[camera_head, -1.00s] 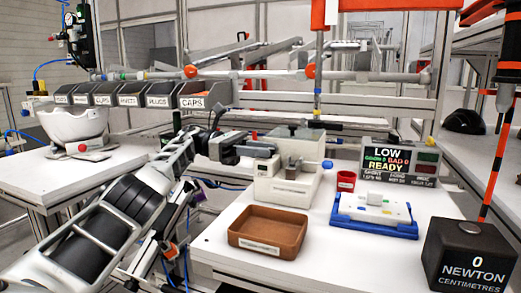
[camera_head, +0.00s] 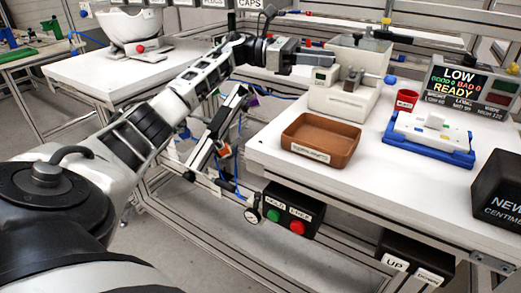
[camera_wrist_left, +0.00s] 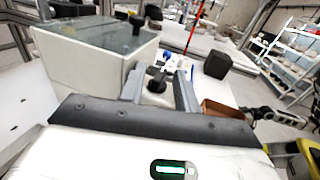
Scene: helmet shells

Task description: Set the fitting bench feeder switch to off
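The bench feeder (camera_head: 345,98) is a pale beige machine with a box-shaped hopper (camera_head: 362,55), at the back left of the white bench. Its hopper (camera_wrist_left: 95,50) fills the upper left of the left wrist view. My left gripper (camera_head: 318,60) reaches in from the left, level with the feeder's upper part. In the left wrist view its two fingers (camera_wrist_left: 160,88) stand apart, with a dark knob-like part (camera_wrist_left: 157,76) showing between them. I cannot tell whether they touch it. The feeder's switch is not clearly visible.
A brown tray (camera_head: 320,141), a red cup (camera_head: 406,100), a blue fixture with a white block (camera_head: 430,135), a display reading LOW, READY (camera_head: 470,82) and a black box (camera_head: 500,190) share the bench. A button box (camera_head: 293,212) hangs below its front edge.

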